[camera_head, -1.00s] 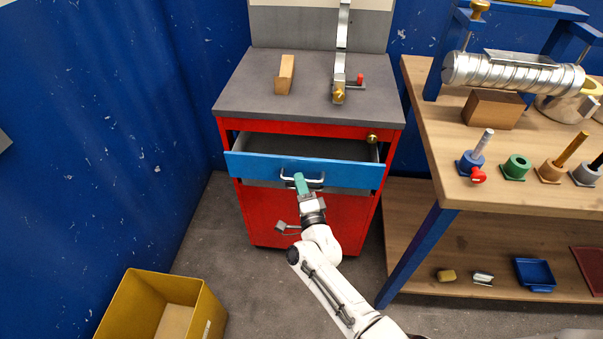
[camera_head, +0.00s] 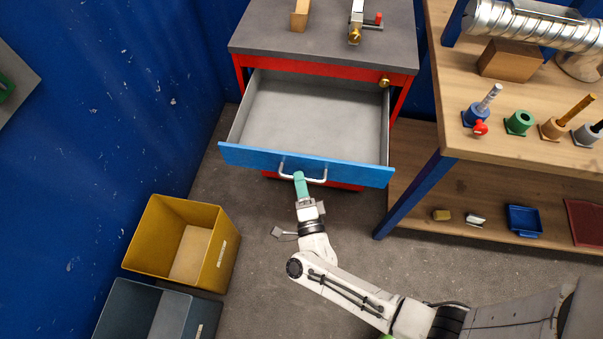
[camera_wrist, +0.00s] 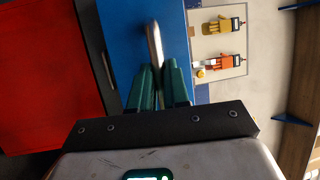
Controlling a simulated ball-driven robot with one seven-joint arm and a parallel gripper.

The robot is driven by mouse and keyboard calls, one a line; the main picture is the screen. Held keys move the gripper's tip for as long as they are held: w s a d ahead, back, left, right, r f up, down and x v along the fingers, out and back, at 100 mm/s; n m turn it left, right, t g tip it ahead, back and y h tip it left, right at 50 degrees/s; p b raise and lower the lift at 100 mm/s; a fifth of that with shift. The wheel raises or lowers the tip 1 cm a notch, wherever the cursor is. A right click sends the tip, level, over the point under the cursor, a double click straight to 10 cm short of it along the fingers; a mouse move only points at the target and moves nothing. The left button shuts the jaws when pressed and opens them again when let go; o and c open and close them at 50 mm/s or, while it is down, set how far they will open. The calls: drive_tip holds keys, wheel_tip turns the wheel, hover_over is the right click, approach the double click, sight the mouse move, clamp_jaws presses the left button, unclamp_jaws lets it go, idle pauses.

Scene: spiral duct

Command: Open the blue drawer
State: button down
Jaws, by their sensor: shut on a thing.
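The blue drawer (camera_head: 228,154) is pulled far out of the red cabinet (camera_head: 310,67) in the head view, and its grey inside is bare. Its blue front also shows in the wrist view (camera_wrist: 120,50). A silver bar handle (camera_head: 318,180) is fixed to that front. My gripper (camera_head: 300,178) is shut on the handle near its left end. In the wrist view, the green fingers (camera_wrist: 160,85) close on both sides of the handle bar (camera_wrist: 154,45).
A wooden workbench (camera_head: 437,60) with a lower shelf stands to the right. A yellow bin (camera_head: 215,250) and a grey bin (camera_head: 172,310) stand on the floor at the lower left. A wooden block (camera_head: 299,16) and a metal fixture (camera_head: 357,25) are on the cabinet top.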

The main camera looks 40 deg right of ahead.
drive_tip(key=c, duration=1.1)
unclamp_jaws()
drive_tip(key=b+v, duration=0.2)
drive_tip(key=v, duration=0.8)
drive_tip(key=shift+s+a, duration=0.2)
drive_tip(key=shift+s, duration=0.15)
drive_tip(key=shift+f, duration=0.15)
